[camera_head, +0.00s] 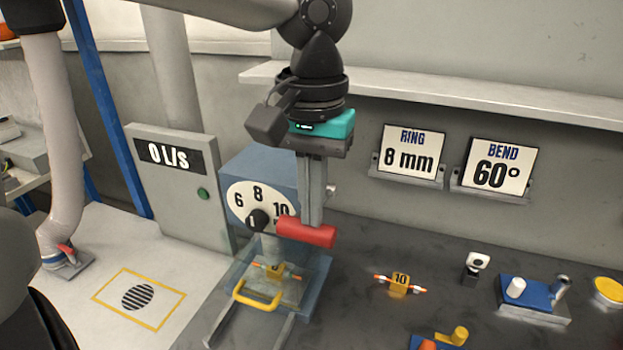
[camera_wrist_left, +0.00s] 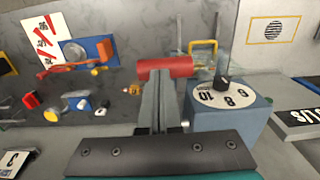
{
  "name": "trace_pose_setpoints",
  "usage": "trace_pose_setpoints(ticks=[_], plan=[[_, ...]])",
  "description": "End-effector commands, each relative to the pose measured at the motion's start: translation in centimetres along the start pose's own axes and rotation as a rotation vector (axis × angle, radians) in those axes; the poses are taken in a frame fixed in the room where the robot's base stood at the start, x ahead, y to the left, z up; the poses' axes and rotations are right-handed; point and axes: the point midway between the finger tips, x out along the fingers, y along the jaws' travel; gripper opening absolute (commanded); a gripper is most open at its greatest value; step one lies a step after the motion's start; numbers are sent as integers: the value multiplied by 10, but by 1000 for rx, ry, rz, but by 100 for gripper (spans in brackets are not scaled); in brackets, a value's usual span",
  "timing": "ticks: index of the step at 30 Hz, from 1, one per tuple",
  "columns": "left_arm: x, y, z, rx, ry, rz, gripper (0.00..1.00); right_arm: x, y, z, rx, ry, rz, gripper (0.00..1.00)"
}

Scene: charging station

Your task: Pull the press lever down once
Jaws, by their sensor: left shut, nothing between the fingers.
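The press (camera_head: 262,180) is a blue box with a white dial numbered 6, 8 and 10. Its lever ends in a red cylindrical handle (camera_head: 306,232), which also shows in the left wrist view (camera_wrist_left: 150,69). My left gripper (camera_head: 312,215) points down, shut and empty, with its fingertips right at the red handle. I cannot tell whether they touch it. In the left wrist view the fingers (camera_wrist_left: 163,85) overlap the handle's near side. The rest of the lever is mostly hidden behind my gripper. My right gripper is not in view.
Below the press, a clear guard with a yellow handle (camera_head: 256,296) covers a small yellow block with orange tips. A similar block marked 10 (camera_head: 399,284) lies to the right. A grey box reading 0 L/s (camera_head: 180,190) stands left. A shelf (camera_head: 480,105) runs behind.

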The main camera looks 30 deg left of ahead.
Motion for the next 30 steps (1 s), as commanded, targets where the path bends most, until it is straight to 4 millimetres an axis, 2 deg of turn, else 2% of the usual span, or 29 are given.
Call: trace_pose_setpoints(ticks=[9, 17, 24, 30], plan=[[-22, 0, -9, -1, 0, -1, 0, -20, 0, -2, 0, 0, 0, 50], [-24, 0, -11, 0, -1, -1, 0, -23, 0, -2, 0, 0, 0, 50], [-41, 0, -20, -1, 0, -1, 0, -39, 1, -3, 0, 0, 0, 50], [-45, 0, -23, 0, 0, 0, 0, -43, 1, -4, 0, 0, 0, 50]])
